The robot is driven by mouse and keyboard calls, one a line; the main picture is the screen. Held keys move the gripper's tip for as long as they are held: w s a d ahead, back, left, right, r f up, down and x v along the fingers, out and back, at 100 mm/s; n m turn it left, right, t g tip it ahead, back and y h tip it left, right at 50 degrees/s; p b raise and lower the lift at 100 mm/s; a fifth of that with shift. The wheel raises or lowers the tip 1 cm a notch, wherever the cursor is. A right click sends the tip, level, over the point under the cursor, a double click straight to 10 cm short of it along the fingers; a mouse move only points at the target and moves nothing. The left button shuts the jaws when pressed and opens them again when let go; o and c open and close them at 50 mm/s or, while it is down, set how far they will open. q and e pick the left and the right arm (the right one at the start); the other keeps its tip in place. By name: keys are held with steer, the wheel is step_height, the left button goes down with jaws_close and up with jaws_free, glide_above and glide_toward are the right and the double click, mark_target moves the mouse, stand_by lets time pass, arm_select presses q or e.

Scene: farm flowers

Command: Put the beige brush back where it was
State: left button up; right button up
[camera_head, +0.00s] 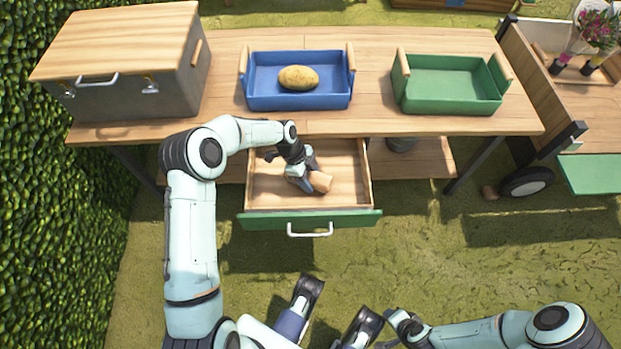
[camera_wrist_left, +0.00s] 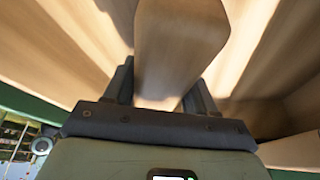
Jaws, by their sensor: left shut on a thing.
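The beige brush (camera_head: 320,181) is in my left gripper (camera_head: 302,172), inside the open drawer (camera_head: 265,189) under the table. In the left wrist view the beige block of the brush (camera_wrist_left: 180,45) sits between the two dark fingers of the left gripper (camera_wrist_left: 155,92), with the drawer's wooden boards behind it. I cannot tell whether the brush touches the drawer floor. My right gripper (camera_head: 392,330) is low in the head view, away from the table, and its fingers are not clear.
On the table (camera_head: 372,122) stand a blue tray (camera_head: 300,101) with a potato (camera_head: 299,78), a green tray (camera_head: 450,106) and a lidded box (camera_head: 130,100). The drawer's green front (camera_head: 262,221) sticks out over the grass. A cart (camera_head: 545,80) stands at the right.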

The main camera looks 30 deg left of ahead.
arm_select(q)
steer(key=shift+f, duration=0.35)
arm_select(e)
steer(key=shift+w+d+f, duration=0.1)
steer(key=shift+w, duration=0.05)
arm_select(q)
steer(key=shift+f, duration=0.15)
arm_select(e)
steer(key=shift+w+f, duration=0.1)
arm_select(q)
steer(key=o, duration=1)
steer(key=shift+r, duration=0.2)
steer(key=p+v, duration=0.2)
steer(key=v, duration=1)
arm_select(e)
steer(key=shift+g+y, duration=0.3)
steer(key=shift+g, duration=0.2)
steer(key=s+r, duration=0.1)
steer(key=s+a, duration=0.1)
steer(key=s+a+r, duration=0.1)
steer(key=shift+s+r, duration=0.35)
steer(key=shift+s, duration=0.05)
arm_select(q)
steer(key=shift+d, duration=0.1)
arm_select(e)
steer(key=shift+r, duration=0.1)
